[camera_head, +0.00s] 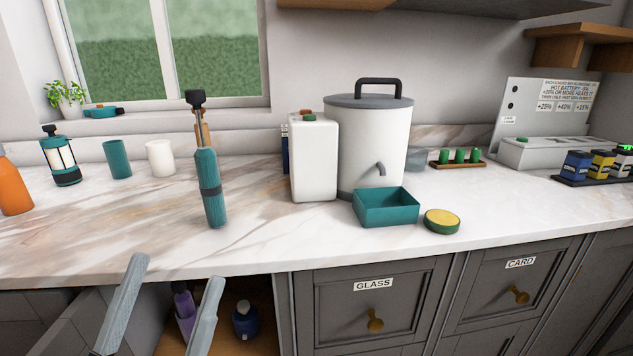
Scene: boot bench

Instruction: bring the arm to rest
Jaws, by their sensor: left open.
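My left gripper (178,270) is at the lower left, in front of the counter's front edge. Its two pale grey fingers point up and stand well apart, with nothing between them. Behind and below the fingers is an open cupboard (262,300) under the counter, with a purple bottle (184,308) and a dark blue container (245,320) inside. The left finger partly covers the cupboard's open door. My right gripper does not show.
A teal bottle (209,190) stands near the counter edge, beyond the gripper. A white canister (315,160), a large white urn (372,140), a teal tray (386,221) and a yellow-topped tin (442,222) stand further right. The counter's front left (90,235) is clear.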

